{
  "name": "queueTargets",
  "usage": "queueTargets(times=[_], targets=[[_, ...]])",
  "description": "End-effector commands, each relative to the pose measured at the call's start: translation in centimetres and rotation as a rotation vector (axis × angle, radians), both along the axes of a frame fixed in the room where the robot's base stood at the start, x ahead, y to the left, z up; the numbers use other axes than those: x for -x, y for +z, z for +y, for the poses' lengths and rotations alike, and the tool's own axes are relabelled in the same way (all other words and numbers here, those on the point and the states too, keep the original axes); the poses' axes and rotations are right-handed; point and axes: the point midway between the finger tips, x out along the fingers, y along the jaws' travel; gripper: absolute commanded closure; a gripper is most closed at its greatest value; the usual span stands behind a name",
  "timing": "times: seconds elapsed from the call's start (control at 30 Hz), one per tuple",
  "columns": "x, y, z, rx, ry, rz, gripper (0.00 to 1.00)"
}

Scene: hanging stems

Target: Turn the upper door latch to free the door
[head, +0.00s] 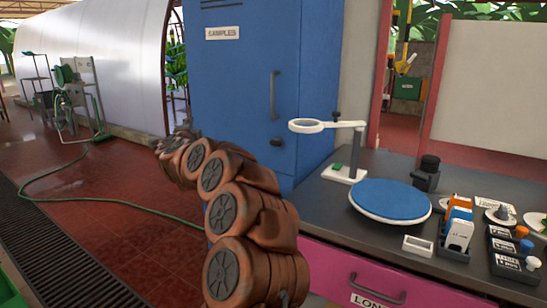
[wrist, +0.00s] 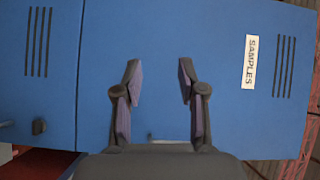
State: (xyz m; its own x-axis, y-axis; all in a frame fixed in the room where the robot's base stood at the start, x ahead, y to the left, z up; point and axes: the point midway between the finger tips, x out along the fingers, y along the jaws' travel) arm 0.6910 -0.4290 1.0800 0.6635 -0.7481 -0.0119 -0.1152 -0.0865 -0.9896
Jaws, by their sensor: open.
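The blue cabinet door (head: 235,80) stands in the middle of the head view and appears closed. It has a SAMPLES label, a long grey upright handle (head: 274,94) and a small dark knob-like latch (head: 276,142) below the handle. The wrist view shows the door (wrist: 160,40) turned on its side, with a dark knob (wrist: 38,127) near its lower left. I cannot make out a separate upper latch; my gripper hides part of the door edge. My gripper (wrist: 158,75) is open and empty in front of the door, with a clear gap between its fingers.
A dark bench (head: 380,225) at right holds a magnifier stand (head: 345,170), a blue round turntable (head: 390,200) and several small boxes. A pink drawer (head: 345,275) is below. A green hose (head: 100,200) lies on the red tiled floor at left.

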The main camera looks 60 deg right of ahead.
Motion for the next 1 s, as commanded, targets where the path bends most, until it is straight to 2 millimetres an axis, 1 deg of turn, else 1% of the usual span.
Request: queueTargets(times=[0.03, 0.07, 0.1, 0.2, 0.3, 0.4, 0.53, 0.67, 1.0], targets=[[2.0, -2.6, -4.0, -0.018, -0.121, -0.029, 0.59], [3.3, -3.6, -5.9, -0.025, -0.187, -0.043, 0.59], [5.2, -4.9, -8.3, -0.034, -0.276, -0.062, 0.59], [9.7, -7.3, -12.9, -0.043, -0.460, -0.103, 0.59], [13.1, -9.2, -15.5, -0.046, -0.587, -0.122, 0.59], [15.2, -9.9, -16.8, -0.045, -0.662, -0.137, 0.59], [16.0, -10.0, -17.6, -0.042, -0.692, -0.144, 0.59], [15.9, -10.1, -18.5, -0.042, -0.689, -0.140, 0.59], [15.7, -10.1, -21.8, -0.042, -0.686, -0.138, 0.59]])
